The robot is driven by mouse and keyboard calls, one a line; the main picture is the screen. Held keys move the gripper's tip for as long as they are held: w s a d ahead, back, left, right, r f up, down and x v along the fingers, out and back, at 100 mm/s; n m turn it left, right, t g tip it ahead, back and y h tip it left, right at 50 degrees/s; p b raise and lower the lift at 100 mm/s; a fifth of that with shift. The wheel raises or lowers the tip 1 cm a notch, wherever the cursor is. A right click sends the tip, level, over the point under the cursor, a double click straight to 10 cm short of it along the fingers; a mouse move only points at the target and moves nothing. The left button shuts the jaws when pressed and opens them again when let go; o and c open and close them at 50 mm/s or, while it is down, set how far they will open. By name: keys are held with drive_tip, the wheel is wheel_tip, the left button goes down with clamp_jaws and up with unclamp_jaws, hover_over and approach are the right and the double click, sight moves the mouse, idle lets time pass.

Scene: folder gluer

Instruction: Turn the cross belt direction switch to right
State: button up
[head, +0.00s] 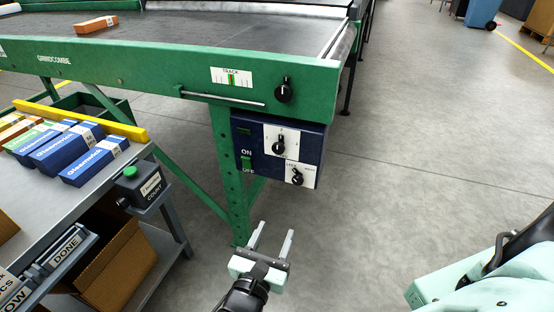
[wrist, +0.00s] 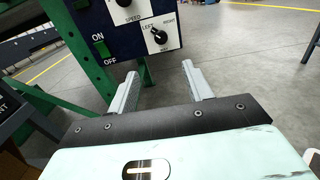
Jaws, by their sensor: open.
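The cross belt direction switch is a small black knob (head: 297,177) on a white plate, low on the blue control box (head: 253,165). In the wrist view the knob (wrist: 160,37) sits between the words LEFT and RIGHT. Its pale pointer mark appears to lean up and left, towards LEFT. My gripper (head: 274,231) is open and empty, below and in front of the box and apart from it. In the wrist view its two fingers (wrist: 160,70) reach up towards the box, with the knob above the gap between them.
The larger SPEED knob (head: 279,146) is just above the switch, and a green ON/OFF rocker (head: 246,163) is at its left. A green belt frame (head: 160,75) overhangs the box. A table (head: 100,187) with cartons stands at left.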

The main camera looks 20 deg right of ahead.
sight(297, 182)
drive_tip(key=b+x, duration=0.3)
drive_tip(key=x, duration=1.3)
drive_tip(key=shift+w+d, duration=0.3)
drive_tip(key=c, duration=1)
